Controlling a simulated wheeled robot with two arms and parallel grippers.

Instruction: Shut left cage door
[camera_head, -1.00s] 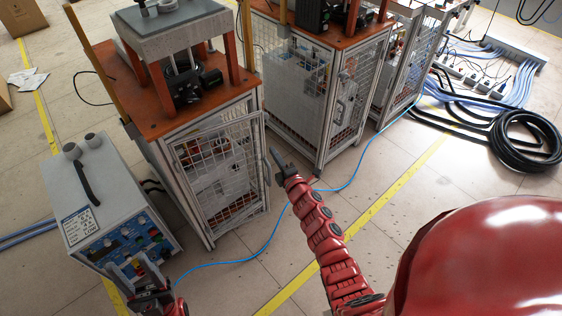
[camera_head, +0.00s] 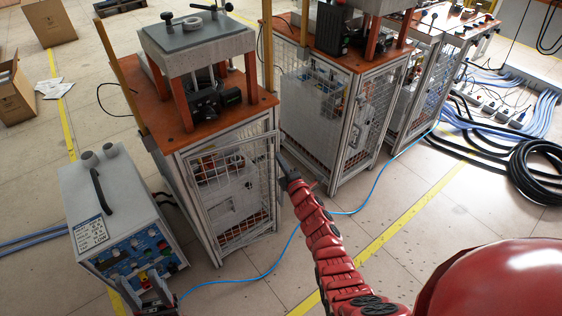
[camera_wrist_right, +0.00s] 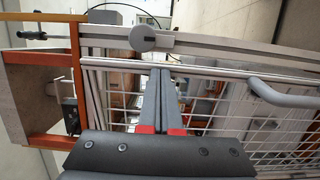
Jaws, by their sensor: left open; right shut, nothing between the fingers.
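The left cage (camera_head: 190,215) stands under an orange top. Its mesh door (camera_head: 235,190) has a light metal frame and looks slightly ajar, its right edge standing forward of the cage. My right gripper (camera_head: 281,160) is shut and empty at the door's right edge. In the right wrist view, its closed fingertips (camera_wrist_right: 164,72) overlap the door's frame rail (camera_wrist_right: 205,69); I cannot tell whether they touch. A grey handle (camera_wrist_right: 280,93) shows right of them. My left gripper (camera_head: 147,290) is open and empty, low in front of the grey power unit.
The grey power unit (camera_head: 105,215) with a blue front panel stands left of the cage. A second cage (camera_head: 310,120) stands to the right. A blue cable (camera_head: 250,279) runs over the floor. Open floor (camera_head: 420,225) lies at right front.

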